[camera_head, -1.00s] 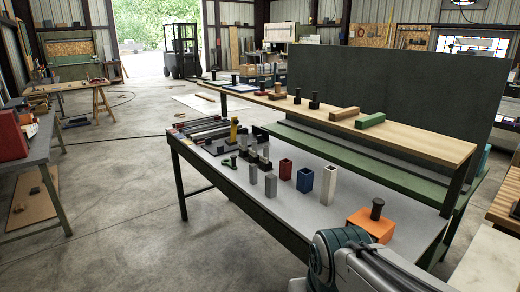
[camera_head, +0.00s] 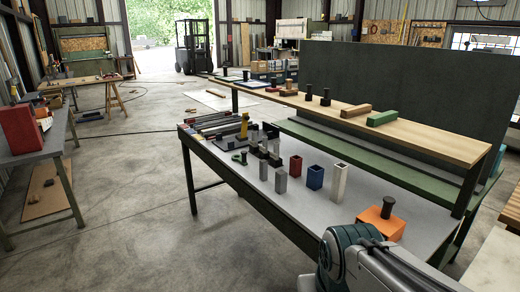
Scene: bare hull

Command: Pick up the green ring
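A small green ring-like thing (camera_head: 238,158) lies on the grey top of the workbench (camera_head: 330,208), toward its far left part. It is small in the picture, and dark and grey blocks stand close to its right. My gripper is not in view. Only part of my arm shows at the bottom right, in front of the near end of the bench.
A grey post (camera_head: 281,181), a red box (camera_head: 295,166), a blue box (camera_head: 315,177) and a pale box (camera_head: 339,182) stand right of the ring. An orange block (camera_head: 381,223) is nearest. A raised wooden shelf (camera_head: 350,113) runs behind.

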